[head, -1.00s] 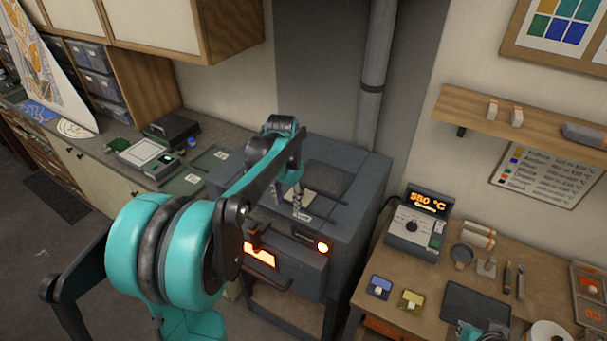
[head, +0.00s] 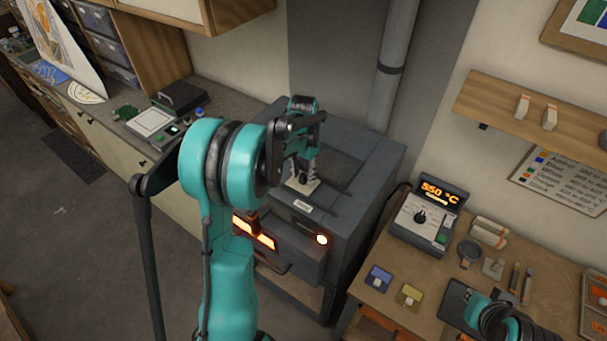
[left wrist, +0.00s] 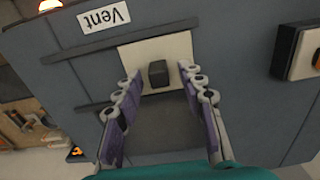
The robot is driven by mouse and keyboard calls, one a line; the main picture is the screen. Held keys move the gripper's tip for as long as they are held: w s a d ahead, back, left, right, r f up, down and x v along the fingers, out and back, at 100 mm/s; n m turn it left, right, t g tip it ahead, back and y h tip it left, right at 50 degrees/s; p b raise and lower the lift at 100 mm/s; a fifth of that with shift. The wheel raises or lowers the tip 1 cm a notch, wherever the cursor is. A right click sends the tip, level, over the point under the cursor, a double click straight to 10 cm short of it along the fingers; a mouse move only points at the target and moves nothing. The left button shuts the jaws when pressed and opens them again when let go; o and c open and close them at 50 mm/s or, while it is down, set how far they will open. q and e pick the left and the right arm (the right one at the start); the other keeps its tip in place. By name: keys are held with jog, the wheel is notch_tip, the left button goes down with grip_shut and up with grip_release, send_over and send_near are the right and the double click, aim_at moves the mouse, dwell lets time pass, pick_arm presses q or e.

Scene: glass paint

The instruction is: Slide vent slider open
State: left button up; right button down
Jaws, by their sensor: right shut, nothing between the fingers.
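The vent slider (head: 306,187) is a pale plate on top of the grey kiln (head: 350,200), near the label reading Vent (head: 302,206). In the left wrist view the pale slider plate (left wrist: 178,48) carries a dark square knob (left wrist: 158,73) and lies between two dark rails. My left gripper (head: 302,172) is over the slider. In the left wrist view my left gripper (left wrist: 159,76) is open, with one finger on each side of the knob and visible gaps to it. Part of my right arm shows at the head view's lower right; its gripper cannot be made out.
The kiln's front opening (head: 254,233) glows orange. A wooden table to the right holds a temperature controller (head: 425,215) reading 550 °C, a blue block (head: 378,279) and a yellow block (head: 409,294). A flue pipe (head: 390,70) stands behind the kiln.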

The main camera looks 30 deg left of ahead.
pick_arm(q)
jog(key=shift+f, duration=0.35)
jog(key=shift+s+f, duration=0.1)
grip_shut()
jog(key=d, duration=0.2)
jog(key=d+b, duration=0.1)
jog(key=d, duration=0.2)
jog(key=d+b, duration=0.1)
jog(key=d, duration=0.2)
jog(key=shift+s+d, duration=0.15)
jog(key=shift+s, duration=0.15)
jog(key=shift+d, duration=0.15)
jog(key=shift+a, duration=0.2)
jog(key=shift+d, duration=0.1)
